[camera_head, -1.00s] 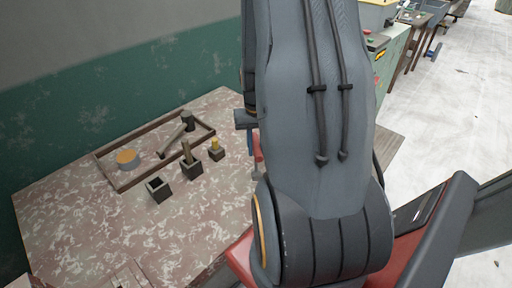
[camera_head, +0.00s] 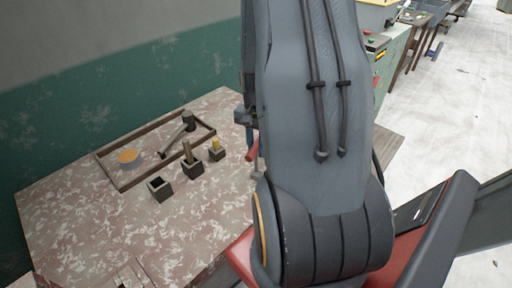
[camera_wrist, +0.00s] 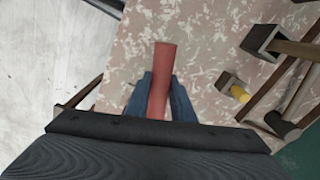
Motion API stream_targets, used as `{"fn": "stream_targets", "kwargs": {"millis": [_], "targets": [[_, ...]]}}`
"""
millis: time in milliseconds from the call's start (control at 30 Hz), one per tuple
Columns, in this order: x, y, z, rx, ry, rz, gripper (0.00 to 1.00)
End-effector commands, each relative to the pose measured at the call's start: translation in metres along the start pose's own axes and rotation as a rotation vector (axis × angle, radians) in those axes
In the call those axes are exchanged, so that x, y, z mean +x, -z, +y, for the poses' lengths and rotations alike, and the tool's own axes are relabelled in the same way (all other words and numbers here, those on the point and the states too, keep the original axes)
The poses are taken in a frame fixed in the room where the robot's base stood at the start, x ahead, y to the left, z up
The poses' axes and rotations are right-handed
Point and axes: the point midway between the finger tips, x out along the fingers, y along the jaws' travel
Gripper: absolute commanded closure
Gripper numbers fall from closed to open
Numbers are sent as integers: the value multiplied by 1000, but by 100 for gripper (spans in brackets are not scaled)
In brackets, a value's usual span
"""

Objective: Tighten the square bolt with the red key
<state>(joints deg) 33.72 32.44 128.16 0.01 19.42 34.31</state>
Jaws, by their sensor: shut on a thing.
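My gripper (camera_wrist: 161,84) is shut on the red key (camera_wrist: 160,58). In the wrist view, its red cylindrical part stands between the two blue fingers, above the speckled tabletop. In the head view the red key (camera_head: 252,150) shows as a small red piece beside my arm, near the table's right side; my arm hides much of the gripper. I cannot make out the square bolt for certain. A low plate-like piece (camera_head: 131,275) at the table's front edge is cut off by the frame.
On the speckled table (camera_head: 100,230) stand an empty dark square holder (camera_head: 160,189), a holder with a wooden handle (camera_head: 191,165) and a yellow-topped block (camera_head: 216,149). Behind them, a wooden tray (camera_head: 122,187) holds a mallet (camera_head: 178,132) and an orange-topped round tin (camera_head: 128,158). The table's front left is mostly clear.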

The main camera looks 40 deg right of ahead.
Motion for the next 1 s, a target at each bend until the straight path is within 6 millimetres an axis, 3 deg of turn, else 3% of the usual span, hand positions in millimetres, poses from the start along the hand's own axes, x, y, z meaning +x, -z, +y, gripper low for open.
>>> {"fn": "stream_targets", "kwargs": {"millis": [267,600,1000], "targets": [[0,2,1,20,1,1,96],[-1,2,1,302,1,2,93],[0,2,0,374,1,2,92]]}}
